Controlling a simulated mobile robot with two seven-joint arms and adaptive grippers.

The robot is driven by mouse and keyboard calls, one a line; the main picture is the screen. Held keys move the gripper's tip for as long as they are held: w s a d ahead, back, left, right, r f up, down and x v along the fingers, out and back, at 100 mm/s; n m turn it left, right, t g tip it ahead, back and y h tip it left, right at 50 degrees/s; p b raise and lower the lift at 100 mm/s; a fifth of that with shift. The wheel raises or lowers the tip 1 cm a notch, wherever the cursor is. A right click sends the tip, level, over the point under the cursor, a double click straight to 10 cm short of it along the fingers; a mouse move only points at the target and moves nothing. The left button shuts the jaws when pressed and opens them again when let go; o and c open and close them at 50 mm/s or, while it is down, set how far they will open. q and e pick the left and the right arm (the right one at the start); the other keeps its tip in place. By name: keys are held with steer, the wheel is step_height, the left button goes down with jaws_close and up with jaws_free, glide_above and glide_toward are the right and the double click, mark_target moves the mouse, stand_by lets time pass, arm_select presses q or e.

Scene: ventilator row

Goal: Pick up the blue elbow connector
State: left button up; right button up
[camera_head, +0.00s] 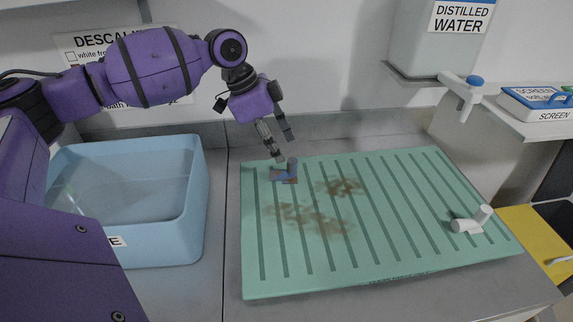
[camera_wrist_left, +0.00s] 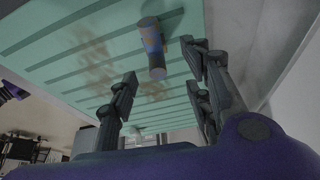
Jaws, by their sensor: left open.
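The blue elbow connector (camera_head: 291,170) lies near the back left of the green ribbed mat (camera_head: 350,262), with brownish marks on it. It also shows in the left wrist view (camera_wrist_left: 152,42), near the top middle, beyond the fingers. My left gripper (camera_head: 283,147) is open and points down just above the connector. In the left wrist view the fingers (camera_wrist_left: 160,72) are spread apart with nothing between them in contact. My right gripper does not show.
A white elbow piece (camera_head: 470,223) lies on the mat's right side. Brown stains mark the mat. A blue basin (camera_head: 165,255) stands to the left. A distilled water tank (camera_head: 420,40) with a tap (camera_head: 463,90) hangs at the back right. The mat's front is clear.

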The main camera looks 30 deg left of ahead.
mark_target(288, 165)
arm_select(q)
steer(key=x, duration=0.7)
steer(key=shift+s+d, duration=0.1)
steer(key=shift+s, duration=0.15)
steer(key=c, duration=1)
steer(key=shift+r, duration=0.1)
steer(key=shift+c, duration=0.2)
